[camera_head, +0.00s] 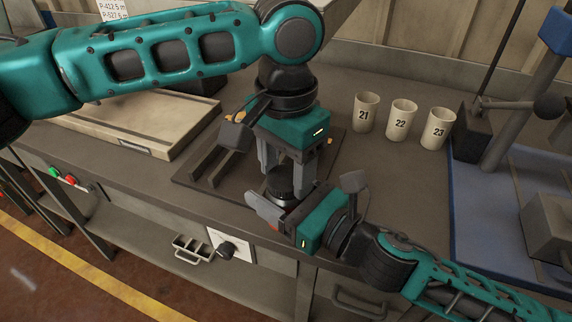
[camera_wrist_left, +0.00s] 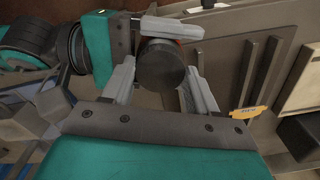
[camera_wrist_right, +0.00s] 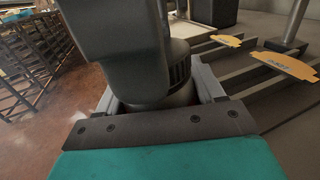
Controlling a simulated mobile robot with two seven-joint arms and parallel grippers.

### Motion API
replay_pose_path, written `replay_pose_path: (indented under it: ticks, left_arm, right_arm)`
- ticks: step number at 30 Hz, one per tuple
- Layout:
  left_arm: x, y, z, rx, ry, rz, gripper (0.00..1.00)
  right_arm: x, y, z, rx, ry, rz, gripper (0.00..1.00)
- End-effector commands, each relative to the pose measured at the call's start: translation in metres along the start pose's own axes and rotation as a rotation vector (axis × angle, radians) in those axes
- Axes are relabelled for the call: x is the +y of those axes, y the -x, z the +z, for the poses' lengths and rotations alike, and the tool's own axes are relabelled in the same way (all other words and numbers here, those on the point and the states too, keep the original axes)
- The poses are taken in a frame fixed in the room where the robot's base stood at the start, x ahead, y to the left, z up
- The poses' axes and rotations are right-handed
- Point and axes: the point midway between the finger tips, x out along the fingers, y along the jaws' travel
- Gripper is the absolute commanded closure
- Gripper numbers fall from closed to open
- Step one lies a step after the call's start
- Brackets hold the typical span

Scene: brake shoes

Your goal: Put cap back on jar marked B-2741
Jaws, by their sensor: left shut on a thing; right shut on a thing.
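A dark round cap with a ribbed side (camera_head: 282,181) sits between the fingers of my left gripper (camera_head: 283,172), which points down from above and is shut on it. The cap's flat top faces the left wrist view (camera_wrist_left: 161,66), and its ribbed side shows in the right wrist view (camera_wrist_right: 180,68). My right gripper (camera_head: 282,208) comes in from the lower right and is shut around the jar just below the cap. Only a small reddish part of the jar (camera_wrist_left: 158,41) shows. Cap and jar look in line; I cannot tell whether they touch. The jar's marking is hidden.
A dark rack with raised bars (camera_head: 205,168) lies left of the grippers, with yellow tags (camera_wrist_right: 284,66) too blurred to read. Cups marked 21 (camera_head: 365,112), 22 (camera_head: 401,119) and 23 (camera_head: 437,128) stand behind right. A beige tray (camera_head: 130,128) is at left, a blue base (camera_head: 480,215) at right.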

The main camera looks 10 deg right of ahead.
Motion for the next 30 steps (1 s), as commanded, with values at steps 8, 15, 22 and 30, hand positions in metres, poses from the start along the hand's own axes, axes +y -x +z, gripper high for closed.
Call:
replay_pose_path:
  ticks: [8,15,22,30]
  left_arm:
    - [0.0000,0.0003,-0.0001,0.000,-0.001,0.000,0.79]
    - [0.0006,-0.0004,0.0000,0.000,-0.227,0.003,0.79]
    - [0.0003,-0.0004,-0.0001,0.001,-0.641,0.001,0.79]
    - [-0.0002,-0.0001,0.0001,0.000,-0.705,-0.001,0.37]
  right_arm:
    - [0.0001,-0.0001,0.0012,-0.003,0.001,0.001,1.00]
    - [0.0001,-0.0001,0.0011,-0.002,0.001,0.001,1.00]
    - [0.0002,-0.0001,0.0011,-0.002,0.000,0.001,1.00]
    - [0.0002,-0.0001,0.0011,-0.002,0.000,0.001,1.00]
